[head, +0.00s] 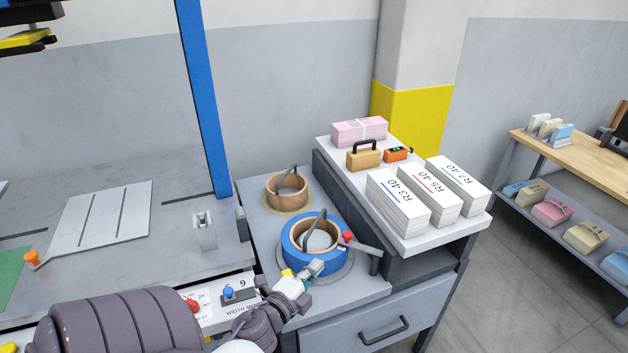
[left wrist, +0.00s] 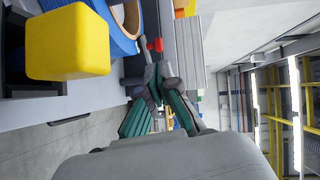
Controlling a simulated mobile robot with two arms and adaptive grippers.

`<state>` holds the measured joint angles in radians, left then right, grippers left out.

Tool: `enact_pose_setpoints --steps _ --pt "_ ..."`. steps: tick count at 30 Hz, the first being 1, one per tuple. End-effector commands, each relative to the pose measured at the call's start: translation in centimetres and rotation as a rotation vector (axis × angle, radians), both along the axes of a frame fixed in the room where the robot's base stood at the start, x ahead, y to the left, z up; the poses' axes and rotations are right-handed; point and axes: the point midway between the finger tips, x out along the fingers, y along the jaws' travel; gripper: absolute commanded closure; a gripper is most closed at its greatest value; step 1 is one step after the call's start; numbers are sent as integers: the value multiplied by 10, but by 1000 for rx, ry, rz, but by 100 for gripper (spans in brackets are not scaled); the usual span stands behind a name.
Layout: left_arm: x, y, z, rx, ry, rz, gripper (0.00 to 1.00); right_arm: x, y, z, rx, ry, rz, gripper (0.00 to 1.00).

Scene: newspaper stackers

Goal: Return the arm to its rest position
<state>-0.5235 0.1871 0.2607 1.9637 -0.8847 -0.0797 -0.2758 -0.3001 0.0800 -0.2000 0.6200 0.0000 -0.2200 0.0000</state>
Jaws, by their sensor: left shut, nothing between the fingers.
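My left arm reaches in from the lower left in the head view. Its left gripper (head: 315,270) is shut and empty, in front of the blue ring (head: 298,257) on the grey bench. In the left wrist view the gripper's (left wrist: 155,82) dark and green fingers are close together with nothing between them. The blue ring also shows at the top of that view (left wrist: 120,38). I cannot tell whether the fingertips touch the ring or its fittings. My right gripper is out of view.
A lever with a red knob (head: 347,236) stands beside the ring. A yellow block (left wrist: 68,42) is close to the wrist camera. A brown ring (head: 286,191) sits behind. Paper stacks (head: 398,204) stand on the right shelf. A blue post (head: 203,100) rises at the left.

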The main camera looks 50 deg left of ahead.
Motion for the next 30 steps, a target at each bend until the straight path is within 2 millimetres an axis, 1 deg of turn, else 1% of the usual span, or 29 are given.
enact_pose_setpoints --steps 17,20,23,26,29,30 --pt "-1 0 0 0 0 0 100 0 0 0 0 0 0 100" --pt "-2 0 1 -21 0 18 100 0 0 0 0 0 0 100" --pt "-5 -2 3 -117 5 88 100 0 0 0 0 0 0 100" --pt "-14 -9 -1 -305 40 213 100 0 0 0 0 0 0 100" --pt "-32 -29 -15 -544 130 351 100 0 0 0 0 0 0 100" --pt "-40 -41 -22 -629 178 397 100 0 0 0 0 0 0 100"
